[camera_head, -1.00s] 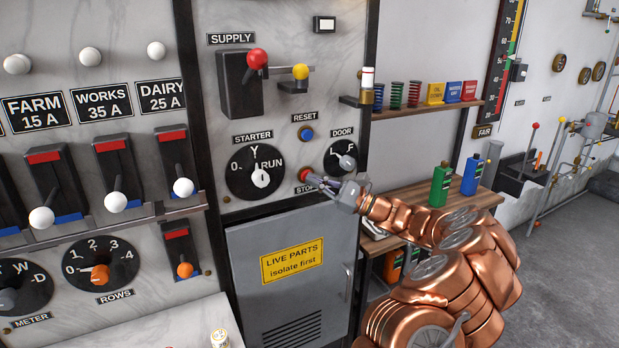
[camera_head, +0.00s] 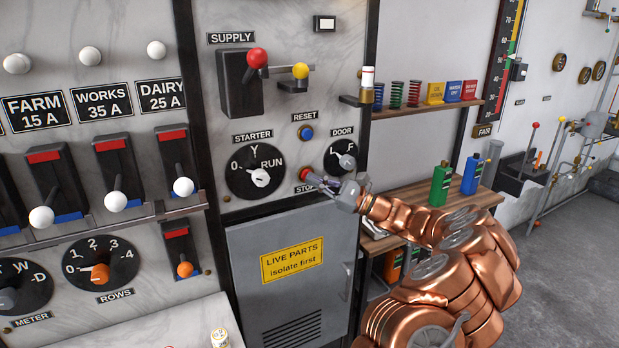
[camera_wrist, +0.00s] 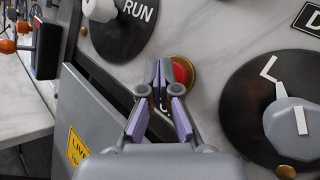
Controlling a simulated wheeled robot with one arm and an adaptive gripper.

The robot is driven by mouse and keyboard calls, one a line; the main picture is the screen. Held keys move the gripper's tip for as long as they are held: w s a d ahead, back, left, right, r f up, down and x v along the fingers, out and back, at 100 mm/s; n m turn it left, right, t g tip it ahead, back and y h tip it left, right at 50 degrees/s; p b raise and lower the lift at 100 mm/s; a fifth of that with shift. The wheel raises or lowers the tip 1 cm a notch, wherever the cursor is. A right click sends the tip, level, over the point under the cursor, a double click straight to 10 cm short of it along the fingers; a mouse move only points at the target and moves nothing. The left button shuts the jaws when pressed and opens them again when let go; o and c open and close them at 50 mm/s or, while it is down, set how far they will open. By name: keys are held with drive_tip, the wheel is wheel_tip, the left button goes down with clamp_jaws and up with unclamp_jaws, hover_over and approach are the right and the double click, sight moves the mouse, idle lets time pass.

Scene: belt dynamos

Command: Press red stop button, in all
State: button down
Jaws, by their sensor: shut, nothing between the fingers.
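The red stop button (camera_head: 305,174) sits on the marble panel, to the lower right of the starter dial, above the partly covered STOP label (camera_head: 304,189). In the wrist view the red button (camera_wrist: 181,72) shows in a brass ring, partly hidden behind my fingers. My gripper (camera_head: 316,179) is shut and empty, its fingertips just right of the button in the head view. In the wrist view the fingertips (camera_wrist: 158,82) overlap the button's left part. I cannot tell whether they touch it.
The starter dial (camera_head: 256,171) is left of the button, the blue reset button (camera_head: 307,133) above it, and the door knob (camera_head: 345,161) to the upper right. A grey cabinet door (camera_head: 240,270) lies below. A wooden shelf with bottles (camera_head: 440,185) is at right.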

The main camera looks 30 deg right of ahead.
drive_tip(key=shift+s+a, duration=0.1)
drive_tip(key=shift+s, duration=0.55)
drive_tip(key=shift+s, duration=0.15)
drive_tip(key=s, duration=0.2)
drive_tip(key=s+b, duration=0.1)
drive_tip(key=s, duration=0.1)
drive_tip(key=shift+s+a, duration=0.2)
drive_tip(key=shift+s, duration=0.15)
idle(0.6)
